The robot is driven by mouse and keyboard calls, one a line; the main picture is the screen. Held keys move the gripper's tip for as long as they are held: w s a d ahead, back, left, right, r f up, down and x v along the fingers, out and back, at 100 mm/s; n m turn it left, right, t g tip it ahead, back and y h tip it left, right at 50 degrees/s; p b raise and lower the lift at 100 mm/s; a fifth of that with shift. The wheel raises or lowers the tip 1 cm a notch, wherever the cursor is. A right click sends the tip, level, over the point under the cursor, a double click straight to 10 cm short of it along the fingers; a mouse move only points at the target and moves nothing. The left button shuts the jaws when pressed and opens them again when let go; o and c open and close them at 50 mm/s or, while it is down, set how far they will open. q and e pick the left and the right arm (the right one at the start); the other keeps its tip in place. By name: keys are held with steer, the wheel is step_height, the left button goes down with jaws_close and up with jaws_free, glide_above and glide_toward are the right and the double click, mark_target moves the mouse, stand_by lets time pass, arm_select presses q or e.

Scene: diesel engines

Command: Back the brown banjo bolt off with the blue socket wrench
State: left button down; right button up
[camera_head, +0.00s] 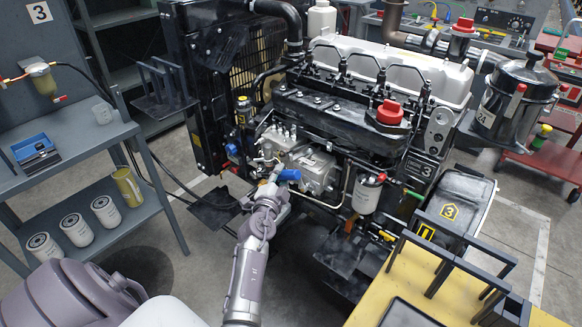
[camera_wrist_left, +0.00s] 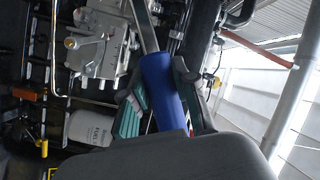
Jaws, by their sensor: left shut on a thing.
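My left gripper (camera_head: 276,183) is in front of the diesel engine's (camera_head: 316,172) near side, by the silver pump block. It is shut on the blue handle of the socket wrench (camera_head: 290,175). In the left wrist view the blue handle (camera_wrist_left: 160,88) lies between the two green-padded fingers of the gripper (camera_wrist_left: 158,97), and a bare metal shaft runs up from it out of the picture. The wrench's socket end is not visible. I cannot make out the brown banjo bolt in either view. My right gripper is not in view.
A white fuel filter (camera_head: 367,194) hangs right of the gripper. A yellow-topped bench (camera_head: 455,300) with dark upright frames stands at front right. A grey shelf cart (camera_head: 70,165) with several white filters is at left. Hoses and pipes crowd the engine side.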

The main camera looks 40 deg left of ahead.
arm_select(q)
steer(key=shift+w+r, duration=0.15)
steer(key=shift+w, duration=0.1)
steer(key=shift+w+b, duration=0.35)
steer(key=shift+w, duration=0.35)
steer(key=w, duration=0.1)
steer(key=w+b, duration=0.1)
steer(key=w, duration=0.1)
steer(key=w+b, duration=0.1)
steer(key=w, duration=0.1)
steer(key=shift+d, duration=0.25)
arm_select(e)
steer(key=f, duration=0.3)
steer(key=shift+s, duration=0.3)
arm_select(q)
steer(key=shift+r, duration=0.15)
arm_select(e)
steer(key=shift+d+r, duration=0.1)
